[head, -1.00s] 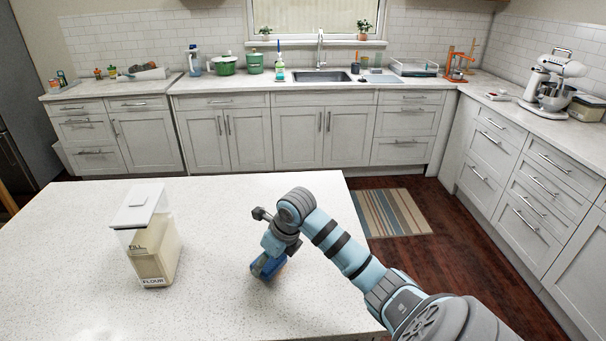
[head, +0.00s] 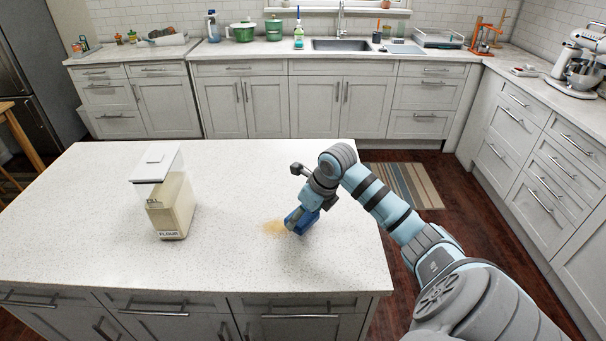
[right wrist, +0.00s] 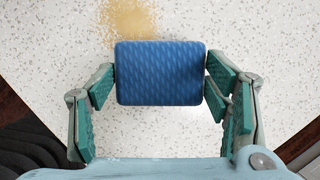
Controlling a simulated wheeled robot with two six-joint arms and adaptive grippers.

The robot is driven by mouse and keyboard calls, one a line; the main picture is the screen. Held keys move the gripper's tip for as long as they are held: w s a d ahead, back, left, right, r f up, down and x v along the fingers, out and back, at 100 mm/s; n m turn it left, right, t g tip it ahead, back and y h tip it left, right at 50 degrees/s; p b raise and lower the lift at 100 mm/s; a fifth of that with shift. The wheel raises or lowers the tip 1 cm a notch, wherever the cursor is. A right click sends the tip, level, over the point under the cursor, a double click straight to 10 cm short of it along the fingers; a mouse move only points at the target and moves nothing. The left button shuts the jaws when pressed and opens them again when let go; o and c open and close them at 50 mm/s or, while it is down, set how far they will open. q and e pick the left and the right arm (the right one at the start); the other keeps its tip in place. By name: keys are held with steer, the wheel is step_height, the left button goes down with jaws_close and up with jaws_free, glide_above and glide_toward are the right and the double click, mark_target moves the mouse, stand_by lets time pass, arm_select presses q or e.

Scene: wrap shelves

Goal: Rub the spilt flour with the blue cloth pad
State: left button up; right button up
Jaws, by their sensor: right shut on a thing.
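The blue cloth pad (head: 302,221) is held in my right gripper (head: 306,212) at the island's counter. In the right wrist view the pad (right wrist: 160,73) sits between the two green-padded fingers of the gripper (right wrist: 160,82). The spilt flour (head: 276,228) is a small tan patch just left of the pad in the head view. In the right wrist view the flour (right wrist: 128,20) lies beyond the pad's far edge. I cannot tell whether the pad touches the counter. My left gripper is not in view.
A flour container (head: 170,205) with a white lid stands on the island (head: 90,230), left of the spill. The counter around the spill is otherwise clear. A striped rug (head: 415,186) lies on the floor behind the island's right side.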

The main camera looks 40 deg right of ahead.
steer(key=shift+w+r+p, duration=0.1)
steer(key=shift+r+p, duration=0.45)
steer(key=shift+r, duration=0.4)
steer(key=shift+r+p, duration=1.15)
steer(key=shift+r, duration=0.45)
